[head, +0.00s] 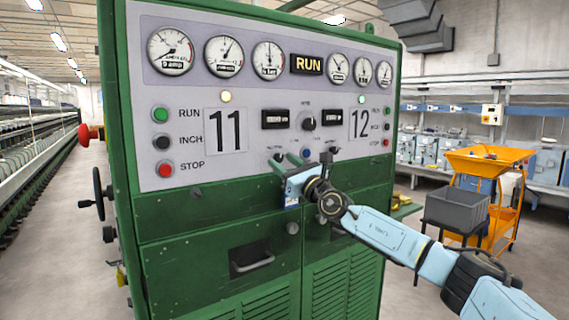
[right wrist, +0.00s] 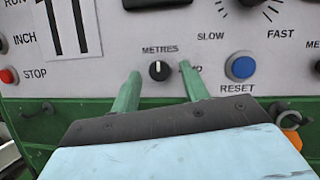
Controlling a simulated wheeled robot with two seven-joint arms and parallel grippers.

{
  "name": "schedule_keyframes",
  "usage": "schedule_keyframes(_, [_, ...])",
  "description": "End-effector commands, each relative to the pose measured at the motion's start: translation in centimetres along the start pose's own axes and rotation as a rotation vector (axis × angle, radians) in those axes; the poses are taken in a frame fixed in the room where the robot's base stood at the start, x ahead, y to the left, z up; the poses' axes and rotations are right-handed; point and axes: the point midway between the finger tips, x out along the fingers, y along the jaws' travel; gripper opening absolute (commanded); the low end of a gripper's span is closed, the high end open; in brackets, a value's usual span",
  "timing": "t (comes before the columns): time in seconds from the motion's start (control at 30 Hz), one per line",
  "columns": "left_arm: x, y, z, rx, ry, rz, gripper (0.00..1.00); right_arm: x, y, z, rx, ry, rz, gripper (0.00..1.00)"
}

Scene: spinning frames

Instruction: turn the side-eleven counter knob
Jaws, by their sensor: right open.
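The side-eleven counter knob (right wrist: 159,70) is a small black round knob with a white pointer line, under the word METRES in the right wrist view. Its pointer stands about upright. My right gripper (head: 284,160) is open, its two green fingers reaching toward the panel below the counter window (head: 275,119). In the right wrist view the fingers stand left and right of the knob, with a gap on each side. The right finger covers part of a label beside the knob. I cannot tell how far the fingertips are from the panel. My left gripper is not in view.
A blue RESET button (right wrist: 241,66) sits just right of the right finger. A black speed dial (head: 309,123) is above. The red STOP button (head: 165,169) is at the panel's left. A grey bin (head: 455,209) and orange cart (head: 489,165) stand right of the green cabinet (head: 190,230).

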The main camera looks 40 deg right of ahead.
Motion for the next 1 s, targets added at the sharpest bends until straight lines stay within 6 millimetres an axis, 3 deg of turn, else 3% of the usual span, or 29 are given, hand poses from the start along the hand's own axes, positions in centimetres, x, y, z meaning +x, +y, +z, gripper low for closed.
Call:
schedule_keyframes(0.3, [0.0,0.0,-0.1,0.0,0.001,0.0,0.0,0.2,0.0,0.0,0.001,0.001,0.0,0.45])
schedule_keyframes(0.67, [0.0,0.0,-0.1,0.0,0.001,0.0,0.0,0.2,0.0,0.0,0.0,0.0,0.0,0.0])
schedule_keyframes(1.0, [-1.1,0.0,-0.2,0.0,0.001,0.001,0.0,0.2,0.1,0.1,0.053,0.0,-0.02,0.0])
